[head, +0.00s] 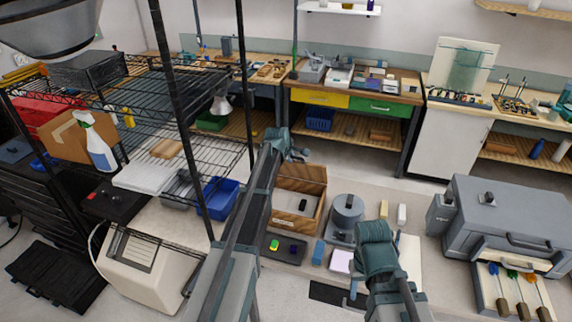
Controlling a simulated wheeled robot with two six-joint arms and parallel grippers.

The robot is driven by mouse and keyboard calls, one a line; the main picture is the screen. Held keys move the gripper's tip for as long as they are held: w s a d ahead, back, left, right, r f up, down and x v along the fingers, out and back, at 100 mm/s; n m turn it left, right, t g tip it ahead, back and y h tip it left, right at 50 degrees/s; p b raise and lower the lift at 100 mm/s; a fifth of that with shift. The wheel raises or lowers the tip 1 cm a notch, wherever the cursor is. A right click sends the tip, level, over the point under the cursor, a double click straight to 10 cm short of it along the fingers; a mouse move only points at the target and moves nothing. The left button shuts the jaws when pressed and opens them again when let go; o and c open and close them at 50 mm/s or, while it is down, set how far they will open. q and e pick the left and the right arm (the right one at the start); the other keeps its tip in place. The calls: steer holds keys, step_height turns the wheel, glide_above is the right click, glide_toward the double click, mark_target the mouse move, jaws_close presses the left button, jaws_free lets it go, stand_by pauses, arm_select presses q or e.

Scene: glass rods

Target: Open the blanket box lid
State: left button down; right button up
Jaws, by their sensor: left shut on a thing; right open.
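The blanket box appears to be the light brown wooden box (283,224) at the middle of the bench. A pale grey thing with a dark slot shows inside. Its wooden lid (301,174) seems raised at the back, though its exact angle is hard to tell. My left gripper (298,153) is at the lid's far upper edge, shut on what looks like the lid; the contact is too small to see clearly. My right gripper (372,246) is over the bench, right of and nearer than the box. It is open, its fingertips mostly hidden by its wrist.
A grey round pot (346,212) stands right of the box. A dark tray (285,248) and a blue block (318,252) lie in front. A wire rack (215,155) with a dark post stands left, close to my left arm. A large grey kiln (505,215) is at right.

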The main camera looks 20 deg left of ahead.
arm_select(q)
steer(key=w+r+p, duration=0.2)
steer(key=w+r, duration=0.1)
steer(key=w, duration=0.9)
steer(key=shift+w+r+p, duration=0.3)
steer(key=shift+p, duration=0.05)
steer(key=c, duration=0.9)
jaws_free()
steer(key=shift+o, duration=0.3)
steer(key=shift+s, duration=0.15)
steer(key=shift+r, duration=0.15)
